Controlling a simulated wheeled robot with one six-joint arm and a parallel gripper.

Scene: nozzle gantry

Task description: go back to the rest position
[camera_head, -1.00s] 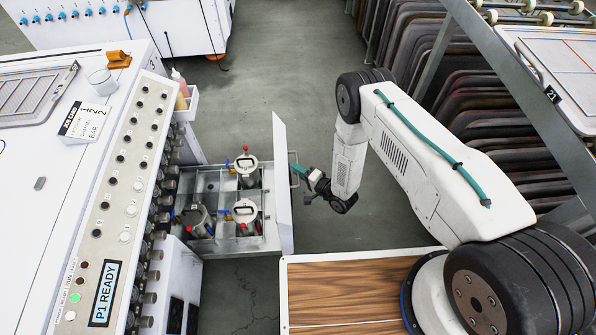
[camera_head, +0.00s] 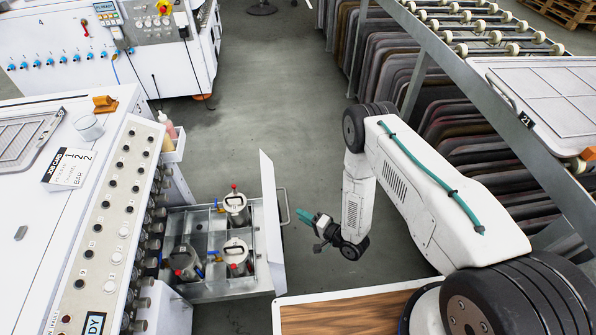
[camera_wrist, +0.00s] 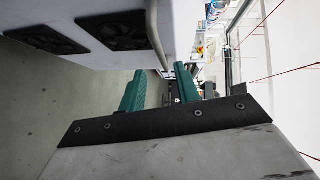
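My gripper (camera_head: 303,216) hangs beside the pulled-out drawer (camera_head: 271,222), just right of its bar handle (camera_head: 284,206). In the wrist view, the teal fingers (camera_wrist: 160,76) stand apart with nothing held between them. The handle (camera_wrist: 154,35) runs down toward the gap beyond the fingertips, seemingly clear of them. My arm is bent, with the forearm pointing down and the gripper low over the floor.
The drawer holds several metal pots with red-knobbed lids (camera_head: 235,203). A white machine with a control panel (camera_head: 105,220) stands left. A rack of dark screens (camera_head: 470,110) stands right. The grey floor (camera_head: 270,90) between is clear. A wood-topped surface (camera_head: 350,312) is in front.

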